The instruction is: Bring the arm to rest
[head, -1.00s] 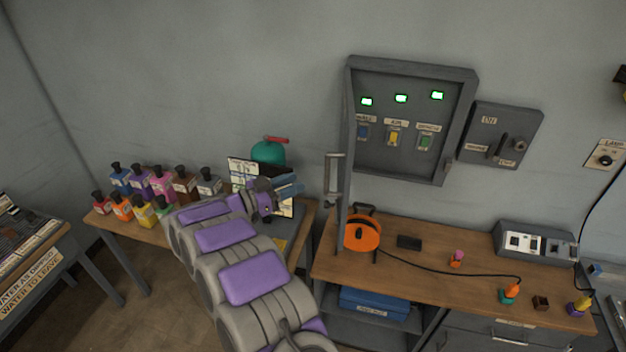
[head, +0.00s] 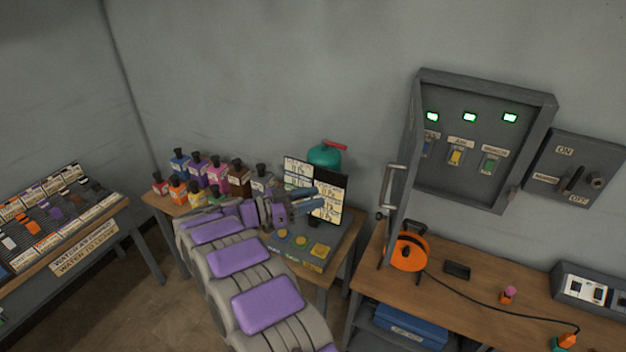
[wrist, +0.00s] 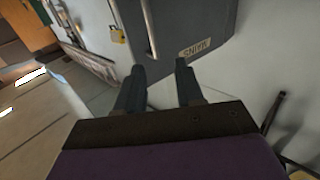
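My arm, grey with purple panels, reaches from the bottom of the head view toward the small table with the bottles. My gripper (head: 318,197) is at its end, in front of the white-and-black display boards (head: 328,190). In the wrist view my gripper (wrist: 158,82) shows two dark fingers standing apart with nothing between them. Beyond the fingertips is a grey panel with a MAINS label (wrist: 196,48).
Several coloured bottles (head: 196,178) and a teal round object (head: 324,156) stand around the arm's end. An open breaker cabinet (head: 484,140) with three green lights hangs at right. An orange cable reel (head: 408,252) sits on the workbench (head: 490,310). A labelled rack (head: 55,225) stands at left.

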